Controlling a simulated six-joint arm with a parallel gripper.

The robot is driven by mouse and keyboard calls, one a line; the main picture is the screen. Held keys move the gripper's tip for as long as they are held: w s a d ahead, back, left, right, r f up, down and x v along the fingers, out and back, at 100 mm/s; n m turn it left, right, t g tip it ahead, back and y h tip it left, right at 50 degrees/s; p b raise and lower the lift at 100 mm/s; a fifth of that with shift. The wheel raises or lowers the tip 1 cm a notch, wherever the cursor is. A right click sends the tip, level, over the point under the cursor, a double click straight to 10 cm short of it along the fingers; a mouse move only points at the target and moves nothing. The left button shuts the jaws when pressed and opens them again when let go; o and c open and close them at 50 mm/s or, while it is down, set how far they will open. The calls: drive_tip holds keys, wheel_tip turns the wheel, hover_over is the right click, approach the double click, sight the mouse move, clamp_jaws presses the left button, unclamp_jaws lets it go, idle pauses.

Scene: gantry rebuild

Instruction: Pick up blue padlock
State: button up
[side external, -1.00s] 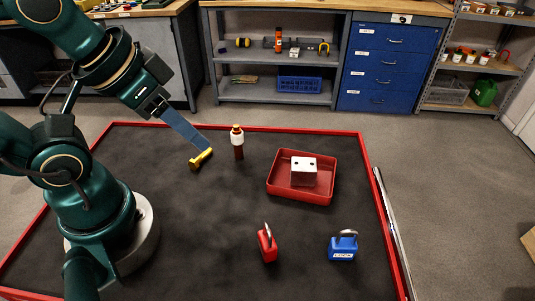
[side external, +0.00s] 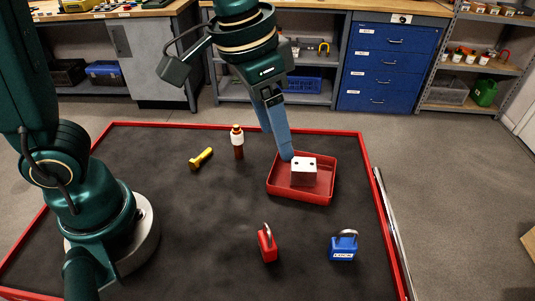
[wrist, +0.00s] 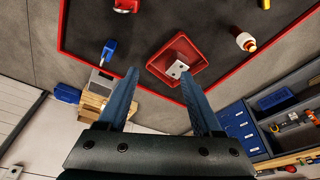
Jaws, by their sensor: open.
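The blue padlock (side external: 343,247) stands on the dark mat at the front right, with its grey shackle up and a white label on its front. It also shows in the wrist view (wrist: 109,47), beyond and to the left of my fingers. My gripper (side external: 286,156) is well behind and to the left of it, near the back left edge of the red tray. In the wrist view my gripper (wrist: 160,74) has its two blue fingers apart with nothing held between them.
A red padlock (side external: 267,244) stands left of the blue one. The red tray (side external: 300,197) holds a white block (side external: 304,172). A bottle (side external: 237,142) and a yellow bolt (side external: 201,158) are farther back. Bare mat surrounds the blue padlock.

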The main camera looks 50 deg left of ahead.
sight(343, 232)
drive_tip(key=d+f+m, duration=0.1)
drive_tip(key=d+f, duration=0.2)
drive_tip(key=d, duration=0.1)
drive_tip(key=w+d+f+m+g, duration=0.1)
drive_tip(key=d+f, duration=0.3)
drive_tip(key=w+d+f+m+g, duration=0.1)
drive_tip(key=d+f, duration=0.2)
drive_tip(key=d, duration=0.1)
drive_tip(key=shift+d+f+y, duration=0.15)
drive_tip(key=shift+d+y, duration=0.15)
drive_tip(key=shift+y, duration=0.1)
drive_tip(key=shift+d+f+g, duration=0.25)
drive_tip(key=shift+f+g, duration=0.05)
drive_tip(key=shift+f, duration=2.65)
clamp_jaws()
